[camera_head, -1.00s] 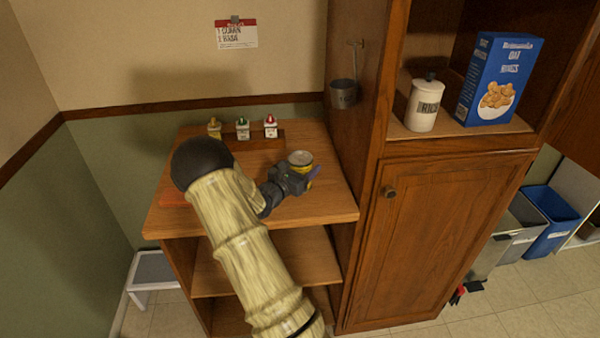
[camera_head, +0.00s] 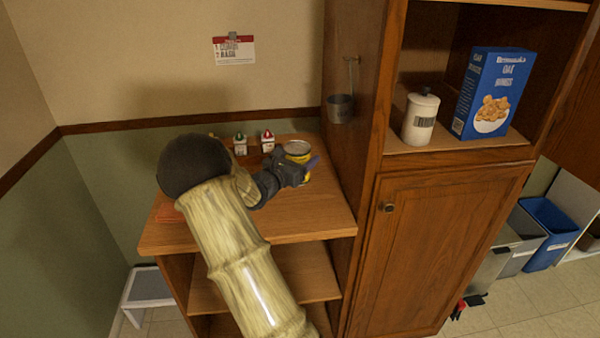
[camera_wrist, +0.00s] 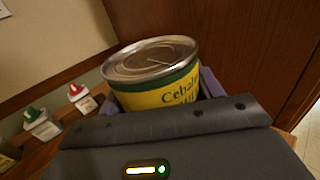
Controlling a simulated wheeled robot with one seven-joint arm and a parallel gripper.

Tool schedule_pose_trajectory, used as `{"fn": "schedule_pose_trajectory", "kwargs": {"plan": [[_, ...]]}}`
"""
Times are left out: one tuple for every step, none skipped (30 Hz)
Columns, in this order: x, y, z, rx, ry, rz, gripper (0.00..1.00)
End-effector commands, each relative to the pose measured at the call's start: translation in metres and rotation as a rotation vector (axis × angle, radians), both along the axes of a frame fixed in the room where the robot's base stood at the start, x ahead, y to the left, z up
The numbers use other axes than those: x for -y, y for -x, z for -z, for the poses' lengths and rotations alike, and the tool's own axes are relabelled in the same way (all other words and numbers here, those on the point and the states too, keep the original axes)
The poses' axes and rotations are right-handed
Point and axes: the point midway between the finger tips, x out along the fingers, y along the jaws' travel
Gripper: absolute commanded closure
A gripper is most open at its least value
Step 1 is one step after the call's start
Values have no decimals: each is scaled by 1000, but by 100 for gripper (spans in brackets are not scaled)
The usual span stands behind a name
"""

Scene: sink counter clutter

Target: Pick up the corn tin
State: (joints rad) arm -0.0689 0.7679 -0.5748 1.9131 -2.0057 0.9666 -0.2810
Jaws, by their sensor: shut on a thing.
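A tin (camera_head: 304,158) with a silver lid and a yellow label with a green band is held by my gripper (camera_head: 300,172) above the small wooden counter. In the wrist view the tin (camera_wrist: 155,85) sits upright to slightly tilted between the purple finger pads. No word for corn is readable.
Two small cartons, with a green top (camera_head: 240,145) and a red top (camera_head: 267,142), stand at the counter's back. The tall cabinet side (camera_head: 352,130) is close on the right, with a hanging metal cup (camera_head: 340,108). The counter's front right (camera_head: 315,222) is clear.

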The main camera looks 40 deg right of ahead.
Motion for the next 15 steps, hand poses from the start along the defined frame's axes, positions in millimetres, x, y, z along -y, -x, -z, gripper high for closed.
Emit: {"fn": "schedule_pose_trajectory", "kwargs": {"plan": [[0, 0, -8, 4, 2, 0, 73], [0, 0, -11, 4, 3, 0, 73], [0, 0, -13, 4, 2, 1, 73], [0, 0, -15, 3, 2, 1, 73], [0, 0, -16, 3, 2, 1, 73], [0, 0, -17, 2, 3, 1, 73], [0, 0, -17, 1, 3, 1, 73], [0, 0, -17, 1, 3, 1, 73], [0, 0, -17, 1, 3, 1, 73], [0, 0, -17, 1, 3, 1, 73], [0, 0, -17, 1, 3, 1, 73], [0, 0, -17, 1, 3, 1, 73], [0, 0, -17, 1, 3, 1, 73], [0, 0, -16, 1, 3, 1, 73], [0, 0, -16, 1, 3, 1, 73]]}}
